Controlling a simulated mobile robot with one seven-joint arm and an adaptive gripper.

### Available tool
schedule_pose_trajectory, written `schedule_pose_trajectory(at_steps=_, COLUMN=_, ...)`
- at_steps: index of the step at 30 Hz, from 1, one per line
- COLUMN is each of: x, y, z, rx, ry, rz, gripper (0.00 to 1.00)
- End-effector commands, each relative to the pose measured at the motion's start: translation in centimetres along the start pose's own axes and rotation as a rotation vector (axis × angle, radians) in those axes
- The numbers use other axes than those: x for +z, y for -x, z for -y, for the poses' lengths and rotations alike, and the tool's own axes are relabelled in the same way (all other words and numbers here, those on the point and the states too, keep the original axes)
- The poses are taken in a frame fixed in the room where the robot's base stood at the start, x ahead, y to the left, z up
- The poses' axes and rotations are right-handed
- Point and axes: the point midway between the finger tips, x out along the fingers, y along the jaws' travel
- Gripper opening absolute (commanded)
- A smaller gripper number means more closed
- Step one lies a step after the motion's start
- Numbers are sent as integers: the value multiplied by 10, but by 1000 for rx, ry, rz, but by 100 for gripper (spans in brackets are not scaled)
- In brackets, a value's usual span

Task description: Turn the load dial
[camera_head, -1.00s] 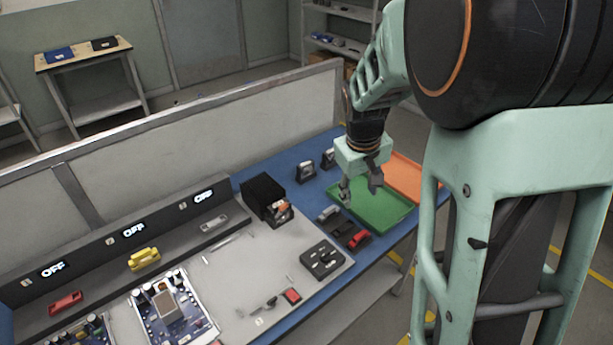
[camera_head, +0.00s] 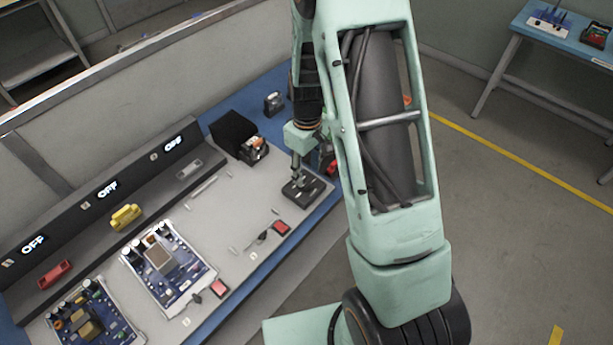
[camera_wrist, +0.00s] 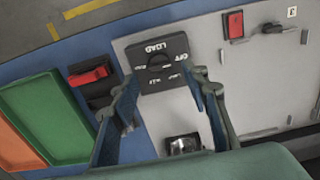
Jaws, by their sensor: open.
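The load dial is a dark knob on a black box (camera_wrist: 176,47) marked LOAD, at the top middle of the wrist view. In the head view the black box (camera_head: 315,187) sits near the front right edge of the grey panel, partly covered by my gripper (camera_head: 296,178). In the wrist view my gripper (camera_wrist: 163,84) is open and empty. Its two fingers appear on either side of the lower part of the box, with the knob between and beyond the tips. I cannot tell whether they touch it.
A red switch (camera_wrist: 234,24) and a dark lever (camera_wrist: 272,28) are right of the dial in the wrist view. A red-topped block (camera_wrist: 88,76), a green tray (camera_wrist: 45,115) and an orange tray (camera_wrist: 14,140) lie left. Circuit boards (camera_head: 190,283) stand on the panel.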

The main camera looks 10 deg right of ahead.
Motion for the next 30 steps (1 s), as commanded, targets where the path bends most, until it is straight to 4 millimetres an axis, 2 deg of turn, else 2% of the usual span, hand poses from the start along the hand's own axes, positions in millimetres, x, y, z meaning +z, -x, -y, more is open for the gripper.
schedule_pose_trajectory(at_steps=3, x=1, y=-18, z=0, rx=-1, ry=1, rz=2, gripper=42)
schedule_pose_trajectory(at_steps=9, x=0, y=-35, z=0, rx=1, ry=0, rz=0, gripper=42)
schedule_pose_trajectory(at_steps=20, x=0, y=-39, z=0, rx=1, ry=0, rz=-1, gripper=42)
schedule_pose_trajectory(at_steps=30, x=0, y=-39, z=0, rx=1, ry=0, rz=-1, gripper=6)
